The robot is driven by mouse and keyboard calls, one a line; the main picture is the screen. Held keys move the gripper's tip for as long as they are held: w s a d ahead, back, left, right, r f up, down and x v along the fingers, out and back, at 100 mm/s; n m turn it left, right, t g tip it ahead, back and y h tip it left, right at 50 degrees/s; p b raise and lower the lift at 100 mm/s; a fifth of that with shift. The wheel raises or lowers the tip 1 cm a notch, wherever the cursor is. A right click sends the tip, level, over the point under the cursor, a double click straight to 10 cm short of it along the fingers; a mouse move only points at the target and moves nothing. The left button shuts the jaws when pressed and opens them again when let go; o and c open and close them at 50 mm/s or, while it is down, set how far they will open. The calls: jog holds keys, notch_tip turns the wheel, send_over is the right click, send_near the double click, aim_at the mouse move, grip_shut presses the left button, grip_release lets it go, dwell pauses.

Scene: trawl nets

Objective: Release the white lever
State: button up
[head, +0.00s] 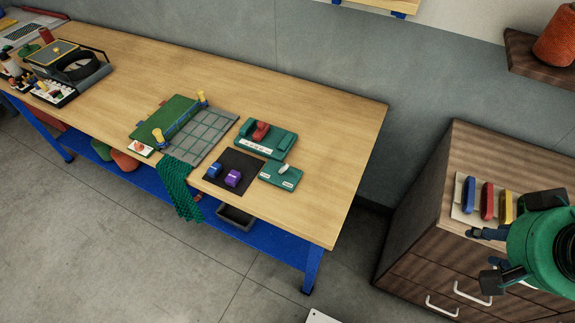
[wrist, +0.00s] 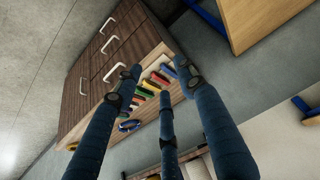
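A small white piece (head: 283,168), which looks like the white lever, sits on a small green plate (head: 280,178) near the front right of the workbench in the head view. It is too small to make out its exact position. My gripper (head: 485,254) is at the far right of the head view, over the dark wooden cabinet and well away from the plate. In the wrist view my gripper (wrist: 160,78) has its dark blue fingers spread, with nothing held between them. The white piece cannot be made out in the wrist view.
The cabinet (head: 455,180) carries a pale board with blue, red and yellow pieces (head: 487,200). On the workbench (head: 330,130), a larger green block with a red part (head: 262,132) and a black mat with blue and purple pieces (head: 227,172) adjoin the plate. The bench's right end is clear.

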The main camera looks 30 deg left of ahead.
jog(key=shift+a, duration=0.1)
jog(key=c, duration=0.8)
jog(key=shift+w+a+f, duration=0.1)
jog(key=shift+a, duration=0.05)
grip_shut()
jog(key=w+a+f+m+g+y+p, duration=0.1)
jog(key=w+a+f+m+g+y, duration=0.25)
jog(key=a, duration=0.45)
jog(key=w+a+f+m+g+y+p, duration=0.1)
jog(key=w+a+f+m+g+y, duration=0.15)
jog(key=a+f, duration=0.45)
jog(key=w+a+f+m+g+y+p, duration=0.1)
jog(key=w+a+f+m+g+y, duration=0.2)
jog(key=a, duration=0.7)
jog(key=w+a+f+m+t+y, duration=0.1)
jog(key=w+a+f+m, duration=0.1)
jog(key=w+f, duration=0.1)
jog(key=w+a+f+m+t+y+p, duration=0.1)
jog(key=w+a+f+m+y, duration=0.1)
jog(key=f, duration=0.3)
jog(key=w+a+f+m+y+p, duration=0.1)
jog(key=w+a+f+m+y, duration=0.1)
jog(key=w+a+f+m, duration=0.2)
jog(key=shift+a+f+t, duration=0.1)
jog(key=shift+a+t, duration=0.1)
jog(key=shift+t, duration=0.2)
jog(key=shift+w+a+f+m+t+y, duration=0.15)
jog(key=shift+w+f+m+t+y, duration=0.15)
jog(key=shift+f+m, duration=0.3)
